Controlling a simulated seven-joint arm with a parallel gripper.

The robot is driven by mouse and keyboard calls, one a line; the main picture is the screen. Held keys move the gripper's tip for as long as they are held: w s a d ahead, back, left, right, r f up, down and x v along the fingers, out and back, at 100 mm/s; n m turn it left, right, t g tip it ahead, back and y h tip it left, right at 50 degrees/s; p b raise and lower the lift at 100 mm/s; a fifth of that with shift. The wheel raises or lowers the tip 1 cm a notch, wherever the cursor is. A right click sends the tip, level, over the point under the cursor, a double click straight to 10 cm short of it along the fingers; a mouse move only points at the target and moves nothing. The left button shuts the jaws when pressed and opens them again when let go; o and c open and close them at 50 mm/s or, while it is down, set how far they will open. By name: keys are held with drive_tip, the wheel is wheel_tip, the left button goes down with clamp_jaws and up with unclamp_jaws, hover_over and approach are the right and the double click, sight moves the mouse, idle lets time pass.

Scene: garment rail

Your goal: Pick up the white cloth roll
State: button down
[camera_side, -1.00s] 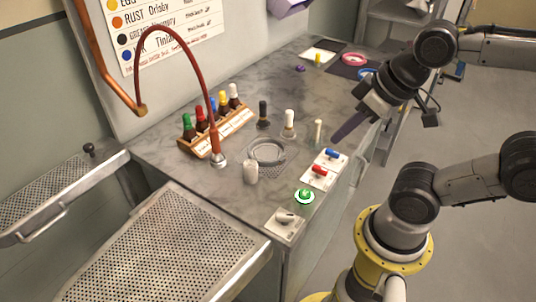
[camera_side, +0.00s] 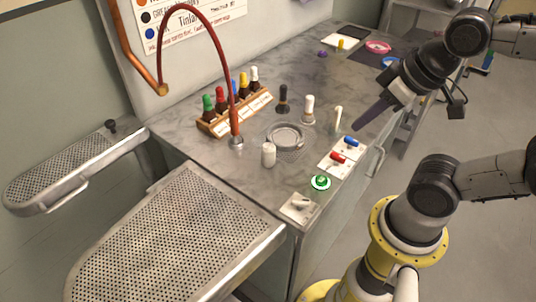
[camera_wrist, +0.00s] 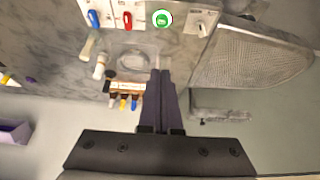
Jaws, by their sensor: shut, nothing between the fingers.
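A short white cylinder (camera_side: 268,155), which looks like the white cloth roll, stands upright on the grey counter in the side view, in front of the round drain. My gripper (camera_side: 358,126) is above the counter's right side, apart from the roll and to its right. Its long dark purple fingers are shut and empty, pointing down to the left. In the wrist view, my gripper (camera_wrist: 160,72) shows its fingers together over the counter. I cannot clearly make out the roll there; the fingers may hide it.
A wooden rack (camera_side: 236,112) of colour-capped bottles and a red hose (camera_side: 233,95) stand behind the roll. A dark-capped bottle (camera_side: 283,100), a white-capped bottle (camera_side: 308,110) and a cream stick (camera_side: 337,119) stand nearby. Switch plates and a green button (camera_side: 321,182) line the front edge.

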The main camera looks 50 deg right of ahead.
drive_tip(key=shift+c, duration=1.6)
unclamp_jaws()
